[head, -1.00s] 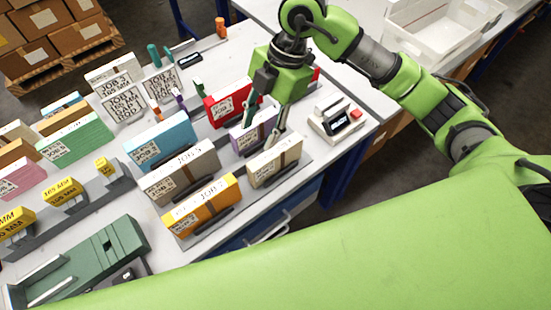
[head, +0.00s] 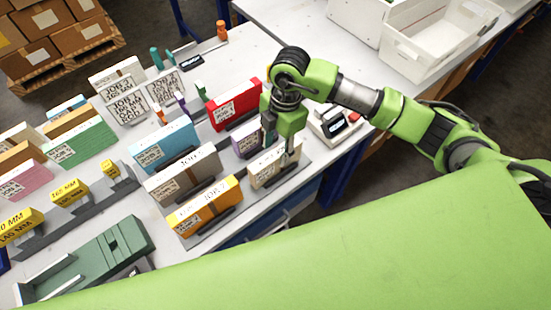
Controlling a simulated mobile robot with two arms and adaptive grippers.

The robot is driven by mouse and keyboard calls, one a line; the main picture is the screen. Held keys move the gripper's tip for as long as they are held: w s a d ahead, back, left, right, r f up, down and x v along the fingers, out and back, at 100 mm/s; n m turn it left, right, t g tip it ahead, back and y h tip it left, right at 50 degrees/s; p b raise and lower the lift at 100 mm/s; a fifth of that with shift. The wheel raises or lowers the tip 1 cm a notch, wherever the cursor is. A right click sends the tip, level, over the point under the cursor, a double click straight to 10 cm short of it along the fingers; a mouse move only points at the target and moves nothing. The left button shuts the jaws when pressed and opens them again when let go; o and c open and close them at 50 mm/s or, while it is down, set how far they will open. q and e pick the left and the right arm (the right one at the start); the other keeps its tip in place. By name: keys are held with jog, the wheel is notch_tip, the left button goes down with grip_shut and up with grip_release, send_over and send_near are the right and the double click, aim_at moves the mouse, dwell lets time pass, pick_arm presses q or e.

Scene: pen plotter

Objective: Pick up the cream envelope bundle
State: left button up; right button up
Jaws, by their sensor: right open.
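The cream envelope bundle (head: 263,172), with a brown band and a label, stands upright in a slotted rack at the right end of the front row. My right gripper (head: 280,148) is open and points down at this bundle from above. One finger shows over the bundle's right part; the other is partly hidden toward the purple bundle behind. I cannot tell whether the fingers touch the cream bundle. My left gripper is not in view.
Close by stand a purple bundle (head: 243,143), a red one (head: 233,107), a grey one (head: 184,175) and an orange one (head: 206,207). A small scale-like device (head: 333,123) sits to the right. A white bin (head: 432,50) is at the upper right.

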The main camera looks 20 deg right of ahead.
jog(key=shift+a+f, duration=0.2)
jog(key=shift+f, duration=1.1)
grip_shut()
jog(key=shift+r, duration=0.15)
